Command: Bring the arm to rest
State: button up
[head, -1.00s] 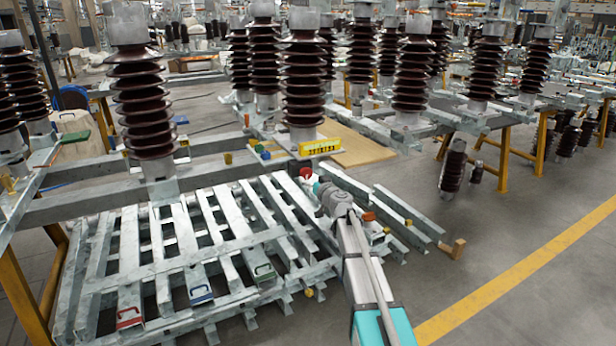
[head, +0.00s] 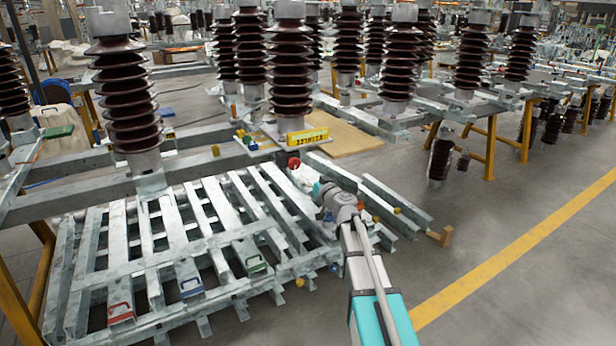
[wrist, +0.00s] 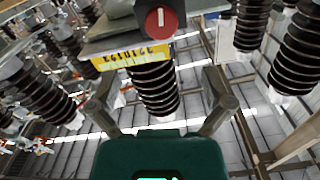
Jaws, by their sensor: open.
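My arm reaches up from the lower right of the head view, over the right side of the metal rack. My gripper (head: 320,188) is at its far end, small and partly hidden by the wrist. In the wrist view my gripper (wrist: 160,74) shows two fingers spread wide with nothing between them. Beyond the fingers are a red knob (wrist: 161,22), a yellow label plate (wrist: 132,57) and a dark ribbed insulator. In the head view the red knob (head: 293,163) is just beyond the gripper, below the yellow label (head: 307,136); whether they touch cannot be told.
A galvanized rack (head: 150,255) with red, blue and green handles lies left of my arm. Brown insulators (head: 127,95) stand on beams behind it. A wooden board (head: 345,138) lies beyond the gripper. Grey floor with a yellow line (head: 520,245) is open at right.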

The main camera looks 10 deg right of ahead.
jog(key=s+a+f+n+g+y, duration=0.1)
jog(key=s+a+f+g, duration=0.45)
jog(key=s, duration=0.25)
jog(key=s+a+f+n+g+y, duration=0.1)
jog(key=s+a+f+n+g, duration=0.1)
jog(key=s+a+f+g, duration=0.45)
jog(key=s+d+f+m+g+h, duration=0.25)
jog(key=s+d+h, duration=0.2)
jog(key=s, duration=0.55)
jog(key=s+d+f+m+g+h, duration=0.25)
jog(key=s+d, duration=0.25)
jog(key=s, duration=0.5)
notch_tip(320, 180, up, 26)
jog(key=p, duration=2.8)
jog(key=shift+a+r+h, duration=0.2)
jog(key=shift+a+h, duration=0.05)
jog(key=shift+h, duration=0.05)
jog(key=shift+w, duration=0.1)
